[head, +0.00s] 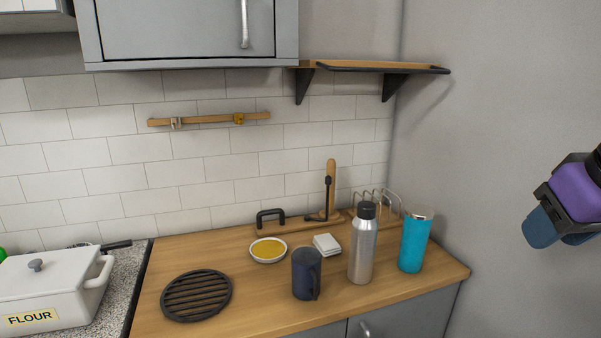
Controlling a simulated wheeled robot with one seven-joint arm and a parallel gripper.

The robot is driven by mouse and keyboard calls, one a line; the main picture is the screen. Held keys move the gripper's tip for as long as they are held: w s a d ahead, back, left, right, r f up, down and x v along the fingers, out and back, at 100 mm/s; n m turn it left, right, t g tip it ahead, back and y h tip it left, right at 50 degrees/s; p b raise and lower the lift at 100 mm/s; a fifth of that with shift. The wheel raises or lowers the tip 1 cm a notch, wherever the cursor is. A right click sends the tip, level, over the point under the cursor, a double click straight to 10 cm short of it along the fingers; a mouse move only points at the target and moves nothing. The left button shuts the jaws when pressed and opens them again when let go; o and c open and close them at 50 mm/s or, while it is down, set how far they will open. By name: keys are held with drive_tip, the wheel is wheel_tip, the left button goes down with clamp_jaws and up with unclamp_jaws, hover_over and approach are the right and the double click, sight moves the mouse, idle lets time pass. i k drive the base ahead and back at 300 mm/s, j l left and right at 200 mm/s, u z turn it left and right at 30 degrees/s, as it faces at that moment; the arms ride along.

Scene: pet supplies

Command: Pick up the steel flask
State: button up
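The steel flask (362,248) stands upright on the wooden counter, right of centre in the head view. It has a brushed silver body and a black cap. My gripper (553,232) is at the right edge, in front of the grey wall, up and to the right of the flask and well apart from it. Purple, black and blue parts of my arm end show there. Its fingers are not clear, so I cannot tell whether it is open or shut.
A teal tumbler (414,243) stands close right of the flask, a dark blue mug (306,274) close left. White coasters (327,244), a yellow-filled bowl (268,250) and a black trivet (196,295) lie further left. A wire rack (384,203) is behind; a shelf (375,66) hangs above.

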sight(364, 227)
drive_tip(key=i+j, duration=0.15)
drive_tip(key=j, duration=0.15)
drive_tip(key=i+j, duration=0.1)
drive_tip(key=j, duration=0.25)
drive_tip(key=i+j+z, duration=0.1)
drive_tip(key=j, duration=0.2)
drive_tip(key=i+j, duration=0.15)
drive_tip(key=j, duration=0.2)
